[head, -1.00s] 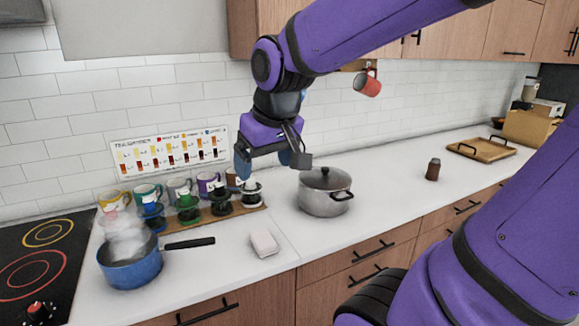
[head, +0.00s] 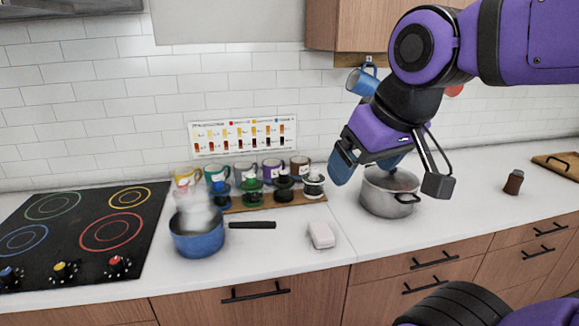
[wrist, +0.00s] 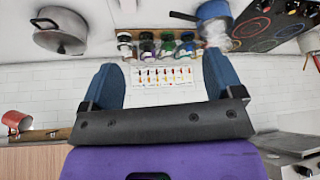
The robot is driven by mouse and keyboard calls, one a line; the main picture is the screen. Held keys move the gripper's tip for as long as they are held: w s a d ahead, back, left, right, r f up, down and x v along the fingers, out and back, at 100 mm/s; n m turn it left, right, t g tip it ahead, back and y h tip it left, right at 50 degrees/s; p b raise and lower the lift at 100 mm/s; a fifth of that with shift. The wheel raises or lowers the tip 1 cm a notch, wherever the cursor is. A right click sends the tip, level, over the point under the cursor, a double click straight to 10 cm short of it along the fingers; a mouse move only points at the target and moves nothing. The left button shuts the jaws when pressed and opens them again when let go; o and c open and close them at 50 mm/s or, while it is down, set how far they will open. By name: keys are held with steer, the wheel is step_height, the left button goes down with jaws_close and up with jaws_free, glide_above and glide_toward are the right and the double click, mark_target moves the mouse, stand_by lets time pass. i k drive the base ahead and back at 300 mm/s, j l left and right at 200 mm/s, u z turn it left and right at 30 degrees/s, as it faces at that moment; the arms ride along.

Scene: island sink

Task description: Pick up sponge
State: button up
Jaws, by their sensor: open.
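The sponge (head: 321,235) is a small pale pinkish-white block. It lies on the white counter near its front edge, between the blue saucepan and the steel pot in the head view. My gripper (head: 370,166) is up and behind it to the right, in front of the steel pot, apart from the sponge. Its two blue fingers are spread with nothing between them, as the wrist view (wrist: 160,76) also shows. The wrist picture is upside down. A pale patch at its top edge may be the sponge, but I cannot tell.
A blue saucepan (head: 197,243) stands left of the sponge, its black handle pointing toward it. A lidded steel pot (head: 388,196) stands to the right. Several mugs and drippers on a wooden board (head: 262,202) stand behind. A cooktop (head: 83,232) is far left. Counter around the sponge is clear.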

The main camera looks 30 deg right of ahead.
mark_target(321, 234)
steer(key=i+j, duration=0.25)
steer(key=j, duration=0.15)
steer(key=i+j+z, duration=0.15)
steer(key=i+j, duration=0.15)
steer(key=j+z, duration=0.1)
steer(key=z, duration=1.4)
